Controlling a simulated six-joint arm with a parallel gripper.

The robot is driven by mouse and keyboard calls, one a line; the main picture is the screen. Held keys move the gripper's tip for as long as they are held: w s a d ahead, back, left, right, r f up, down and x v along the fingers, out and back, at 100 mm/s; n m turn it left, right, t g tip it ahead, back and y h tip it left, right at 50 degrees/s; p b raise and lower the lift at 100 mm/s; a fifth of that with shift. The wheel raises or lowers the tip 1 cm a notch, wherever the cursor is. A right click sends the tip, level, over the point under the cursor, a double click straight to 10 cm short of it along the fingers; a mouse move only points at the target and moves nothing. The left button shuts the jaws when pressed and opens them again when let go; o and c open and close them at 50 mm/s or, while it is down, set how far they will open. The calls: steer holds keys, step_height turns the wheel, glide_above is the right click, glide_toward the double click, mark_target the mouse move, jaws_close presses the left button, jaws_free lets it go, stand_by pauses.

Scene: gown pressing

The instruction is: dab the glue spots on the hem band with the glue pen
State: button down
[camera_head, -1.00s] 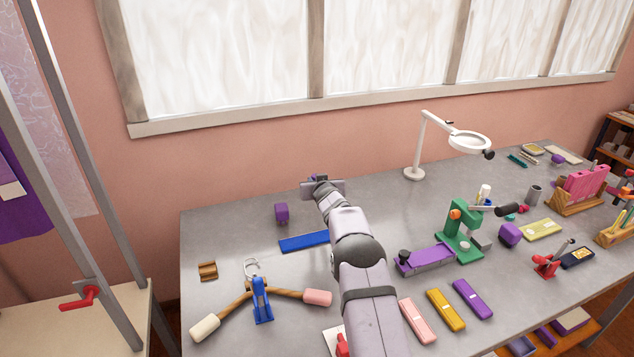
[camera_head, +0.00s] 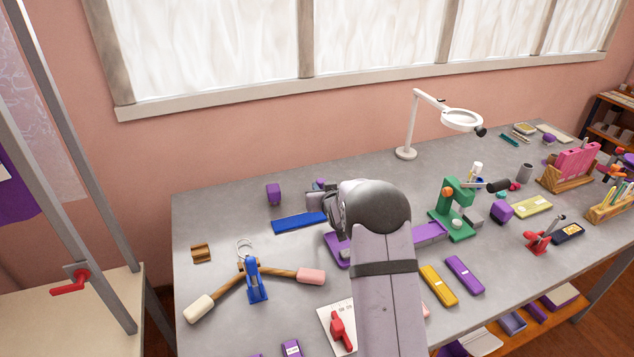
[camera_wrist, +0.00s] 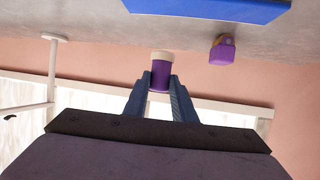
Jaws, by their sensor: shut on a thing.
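In the wrist view my gripper (camera_wrist: 160,84) is shut on a short purple cylinder with a cream end (camera_wrist: 161,66). It appears to be the glue pen; its tip is not clear. The held end is clear of the table. I cannot pick out the hem band or any glue spots for sure. A flat purple piece (camera_head: 337,250) shows partly behind my arm. A flat blue strip (camera_head: 299,222) lies left of the arm and also shows in the wrist view (camera_wrist: 212,9).
A purple block (camera_head: 273,194) stands behind the blue strip. A green press (camera_head: 450,208) and a white magnifier lamp (camera_head: 406,153) stand to the right. A blue stand with wooden arms (camera_head: 256,279) is front left. Bare table lies at the left back.

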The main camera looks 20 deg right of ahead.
steer(key=shift+s, duration=0.3)
steer(key=shift+f+b, duration=0.1)
steer(key=shift+b, duration=0.25)
steer(key=shift+f+b, duration=2.15)
steer(key=shift+f, duration=0.3)
steer(key=shift+f+b, duration=0.1)
steer(key=shift+b, duration=0.4)
steer(key=shift+f+b, duration=0.8)
steer(key=shift+f, duration=0.1)
steer(key=shift+f, duration=0.15)
stand_by(0.4)
